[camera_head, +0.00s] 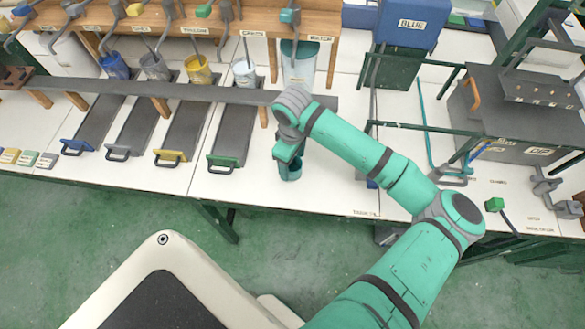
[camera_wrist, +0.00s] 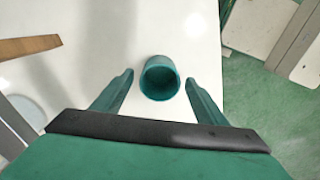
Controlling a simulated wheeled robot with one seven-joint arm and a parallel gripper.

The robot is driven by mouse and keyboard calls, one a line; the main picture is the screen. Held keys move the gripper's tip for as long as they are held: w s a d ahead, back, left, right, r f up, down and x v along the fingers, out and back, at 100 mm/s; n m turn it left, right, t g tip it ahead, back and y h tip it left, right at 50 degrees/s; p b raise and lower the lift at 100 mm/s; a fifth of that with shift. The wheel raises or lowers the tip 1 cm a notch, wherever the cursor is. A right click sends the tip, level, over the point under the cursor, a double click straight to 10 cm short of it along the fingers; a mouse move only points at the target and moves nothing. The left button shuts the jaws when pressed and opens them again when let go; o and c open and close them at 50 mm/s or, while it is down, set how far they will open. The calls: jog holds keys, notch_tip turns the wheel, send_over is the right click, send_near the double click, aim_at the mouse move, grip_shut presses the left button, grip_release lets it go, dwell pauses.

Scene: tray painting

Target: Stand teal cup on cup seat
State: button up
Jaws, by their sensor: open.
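The teal cup (camera_wrist: 160,80) stands on the white table near its front edge, its open mouth facing the wrist camera. It also shows under my gripper in the head view (camera_head: 292,174), partly hidden by the gripper. My gripper (camera_wrist: 159,78) is open, with one finger on each side of the cup and a visible gap on both sides. In the head view my gripper (camera_head: 289,160) points down over the cup. I cannot identify the cup seat for sure in either view.
A row of dark ramps with coloured trays, such as the green-handled tray (camera_head: 223,162), lies left of my gripper. A wooden rack (camera_head: 170,22) with several paint cups stands behind. A dark dip tank (camera_head: 500,125) stands at right. White table is clear around the cup.

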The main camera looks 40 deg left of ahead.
jog(key=shift+f, duration=0.6)
jog(key=c, duration=1.3)
jog(key=shift+o, duration=0.2)
jog(key=shift+r, duration=0.1)
